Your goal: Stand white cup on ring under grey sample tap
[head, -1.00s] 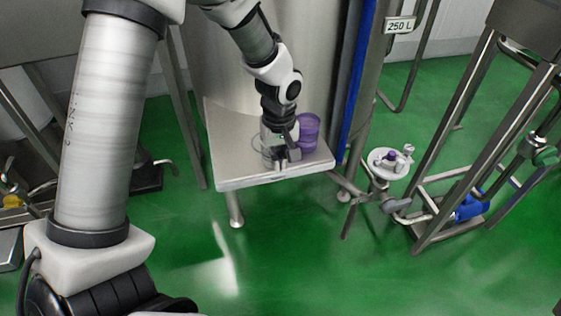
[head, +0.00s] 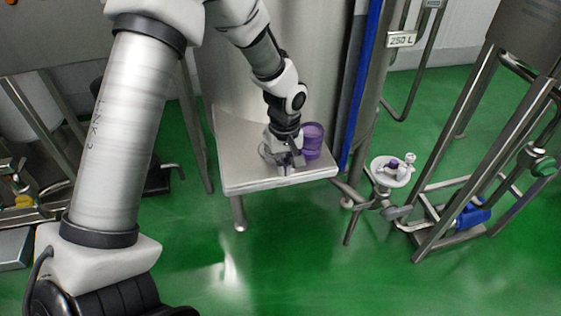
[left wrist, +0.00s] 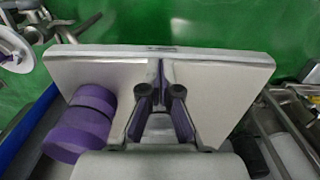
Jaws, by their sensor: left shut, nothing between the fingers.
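My left gripper (head: 287,160) is low over the small steel table, beside the purple container, with its fingers shut and empty. In the left wrist view my gripper (left wrist: 161,92) points down across the table top. I cannot make out a white cup for certain; my gripper hides part of the table. A round white disc (head: 378,177) stands right of the table, with a small purple piece (head: 394,164) and small pale pieces on it. I cannot tell whether it includes the ring or the grey sample tap. My right gripper is not in view.
The purple container (head: 313,130) stands close to my gripper's right and also shows in the left wrist view (left wrist: 66,142). The steel table (head: 240,176) backs onto a tank. Pipe frames (head: 452,215) stand at the right. Green floor (head: 300,255) in front is clear.

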